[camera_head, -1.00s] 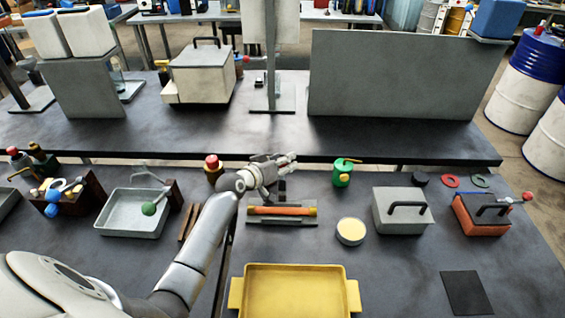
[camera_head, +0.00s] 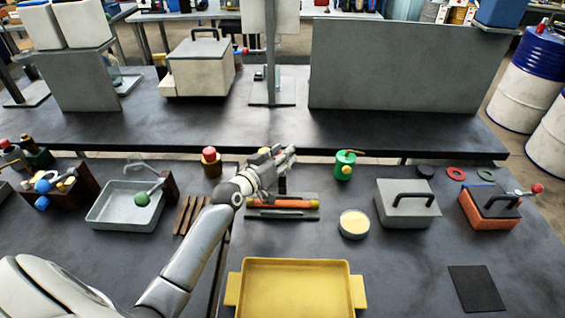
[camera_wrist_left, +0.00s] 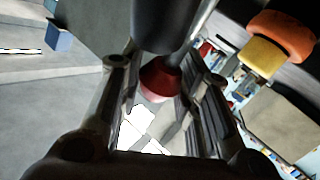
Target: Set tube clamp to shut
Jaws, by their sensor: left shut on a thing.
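The tube clamp is a low grey fixture on the near bench holding an orange tube (camera_head: 297,204) with yellow ends. A dark upright part (camera_head: 282,186) rises from its middle. My left gripper (camera_head: 286,157) is above and just behind it, shut on the clamp's handle. In the left wrist view a red tapered knob (camera_wrist_left: 160,80) lies between the fingers, below a dark cylinder (camera_wrist_left: 164,22). The orange tube (camera_wrist_left: 284,36) and its yellow end (camera_wrist_left: 270,60) show at upper right there. The grip contact is partly hidden. My right gripper is not in view.
A yellow tray (camera_head: 296,262) lies in front. A round pale-topped tin (camera_head: 354,224), a green can (camera_head: 344,166) and a grey lidded box (camera_head: 407,204) stand to the right. A red-topped bottle (camera_head: 210,160) and a metal tray (camera_head: 123,220) are to the left.

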